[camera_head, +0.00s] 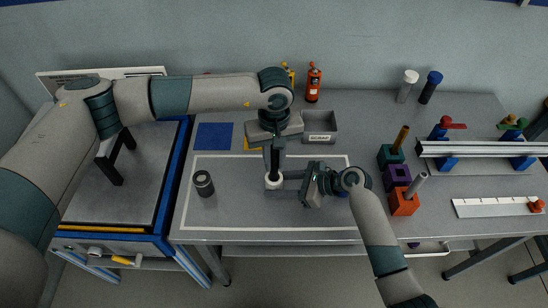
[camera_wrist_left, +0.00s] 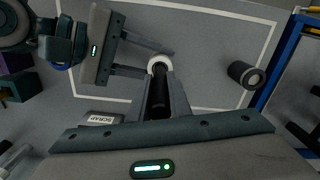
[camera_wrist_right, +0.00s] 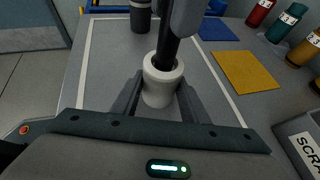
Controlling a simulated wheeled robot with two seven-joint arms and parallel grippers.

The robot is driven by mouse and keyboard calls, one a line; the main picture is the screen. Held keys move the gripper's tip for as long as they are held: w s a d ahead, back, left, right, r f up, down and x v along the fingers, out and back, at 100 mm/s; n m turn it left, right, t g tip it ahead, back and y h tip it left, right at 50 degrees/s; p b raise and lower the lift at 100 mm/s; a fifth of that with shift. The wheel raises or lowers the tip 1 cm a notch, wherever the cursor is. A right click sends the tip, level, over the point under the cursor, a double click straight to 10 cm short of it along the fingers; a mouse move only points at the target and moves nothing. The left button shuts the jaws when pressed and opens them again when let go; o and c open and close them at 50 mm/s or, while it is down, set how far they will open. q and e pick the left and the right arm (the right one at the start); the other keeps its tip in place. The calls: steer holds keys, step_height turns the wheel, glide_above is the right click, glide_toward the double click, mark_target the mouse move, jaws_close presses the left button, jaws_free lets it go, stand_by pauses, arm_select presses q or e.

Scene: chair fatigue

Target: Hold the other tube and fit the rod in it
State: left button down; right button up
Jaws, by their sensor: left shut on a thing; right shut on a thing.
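A white tube (camera_head: 273,181) stands upright on the framed work area. My right gripper (camera_head: 283,183) is shut on it from the right side; the tube also shows in the right wrist view (camera_wrist_right: 161,82). My left gripper (camera_head: 274,147) is directly above, pointing down and shut on a black rod (camera_wrist_right: 165,50). The rod is about upright, and its lower end is at the tube's mouth, seemingly inside it; how deep is hidden. In the left wrist view the rod (camera_wrist_left: 159,100) lines up with the white ring of the tube (camera_wrist_left: 160,62).
A dark grey tube (camera_head: 203,184) stands apart at the left of the framed area. A grey scrap bin (camera_head: 319,125) sits behind the grippers. Coloured blocks (camera_head: 397,177) with rods stand at the right. A blue square (camera_head: 214,136) lies at the back left.

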mark_target(274, 169)
arm_select(q)
steer(key=shift+f, duration=2.1)
steer(key=c, duration=1.6)
jaws_free()
steer(key=shift+o, duration=0.2)
steer(key=shift+r, duration=0.1)
step_height(274, 169, up, 12)
steer(key=shift+f, duration=0.1)
arm_select(e)
steer(key=o, duration=0.9)
